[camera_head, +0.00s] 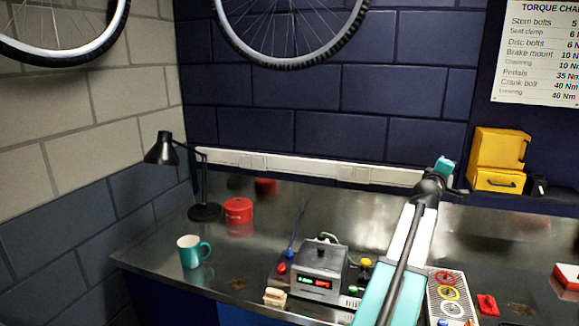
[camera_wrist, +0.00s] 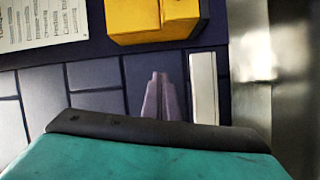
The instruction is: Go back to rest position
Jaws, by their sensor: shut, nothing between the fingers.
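My arm rises over the bench in the head view, its teal wrist end (camera_head: 443,167) high in front of the back wall, left of the yellow bins. My gripper (camera_wrist: 160,76) shows in the wrist view as two greyish fingers pressed together, empty, with the dark wall behind them. The fingers cannot be made out in the head view. A teal and black part of my own arm fills the bottom of the wrist view.
On the metal bench (camera_head: 150,257) stand a teal mug (camera_head: 189,252), black lamp (camera_head: 204,211), red tin (camera_head: 238,211) and grey display box (camera_head: 318,270). A tray of coloured rings (camera_head: 447,290) lies right of my arm. Yellow bins (camera_head: 497,160) stand behind.

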